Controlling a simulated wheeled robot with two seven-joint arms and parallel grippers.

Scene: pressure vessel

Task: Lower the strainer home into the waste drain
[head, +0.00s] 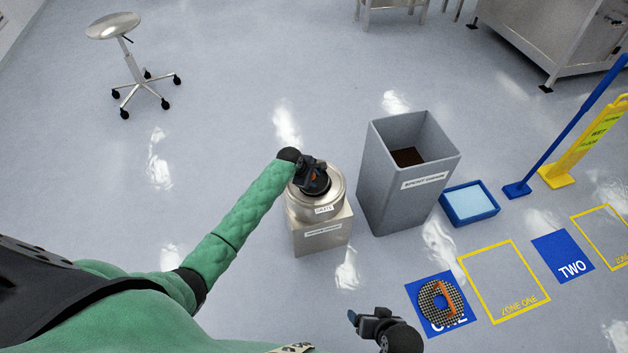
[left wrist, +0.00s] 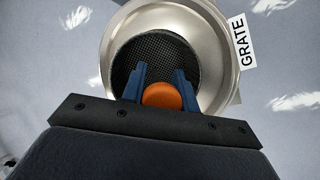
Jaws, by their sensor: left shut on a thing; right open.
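My left gripper (head: 312,180) is over the round steel drain (head: 334,205), which stands on a metal box. The left wrist view shows its blue fingers (left wrist: 158,78) shut on an orange knob (left wrist: 162,96). The knob belongs to a dark round mesh strainer (left wrist: 160,60). In that view the strainer lies within the drain's steel rim (left wrist: 222,50), a little left of its middle. I cannot tell whether it is seated or just above. My right gripper (head: 360,318) is open and empty at the bottom, left of the blue mat.
A tall grey bin (head: 380,185) stands close right of the drain. A blue tray (head: 470,204) is beyond it. A round grate with an orange handle (head: 440,302) lies on blue mat ONE (head: 466,323). A stool (head: 130,60) stands far left. Floor left of the drain is clear.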

